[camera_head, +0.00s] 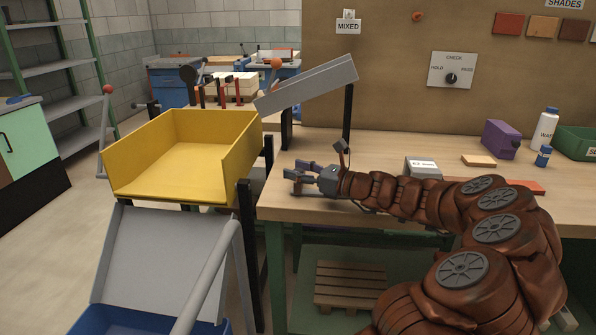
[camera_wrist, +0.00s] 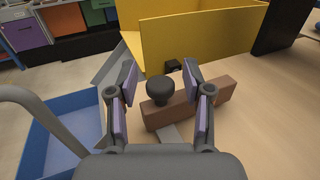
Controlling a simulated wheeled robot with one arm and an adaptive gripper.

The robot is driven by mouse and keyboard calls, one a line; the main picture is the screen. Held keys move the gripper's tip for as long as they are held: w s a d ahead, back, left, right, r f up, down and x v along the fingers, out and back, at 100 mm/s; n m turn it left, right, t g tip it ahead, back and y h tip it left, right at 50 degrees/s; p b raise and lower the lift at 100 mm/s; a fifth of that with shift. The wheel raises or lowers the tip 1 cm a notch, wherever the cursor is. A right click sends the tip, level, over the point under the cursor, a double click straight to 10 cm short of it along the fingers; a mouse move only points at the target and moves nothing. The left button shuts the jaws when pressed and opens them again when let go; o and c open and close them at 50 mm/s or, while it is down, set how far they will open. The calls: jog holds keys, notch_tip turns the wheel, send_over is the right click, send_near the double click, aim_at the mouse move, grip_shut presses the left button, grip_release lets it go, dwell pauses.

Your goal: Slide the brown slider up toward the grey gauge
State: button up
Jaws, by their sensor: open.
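In the wrist view, a brown block (camera_wrist: 192,103) with a round black knob (camera_wrist: 161,90) on it lies near the table edge; it looks like the brown slider. My gripper (camera_wrist: 160,74) is open, with one purple-padded finger on each side of the knob and a gap to both. The right finger covers part of the block. A small grey flat piece (camera_wrist: 170,134) shows by the block; I cannot tell whether it is the gauge. In the head view my gripper (camera_head: 302,178) is low over the table's left end, and I cannot make out the block there.
A yellow tray (camera_head: 185,160) stands left of the workbench (camera_head: 400,148), with a grey chute (camera_head: 150,255) below it. A grey sloped channel (camera_head: 310,84) stands behind my gripper. A grey box (camera_head: 422,168) and purple box (camera_head: 500,139) are to the right.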

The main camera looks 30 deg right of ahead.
jog(key=shift+c, duration=0.2)
grip_shut()
dwell(0.4)
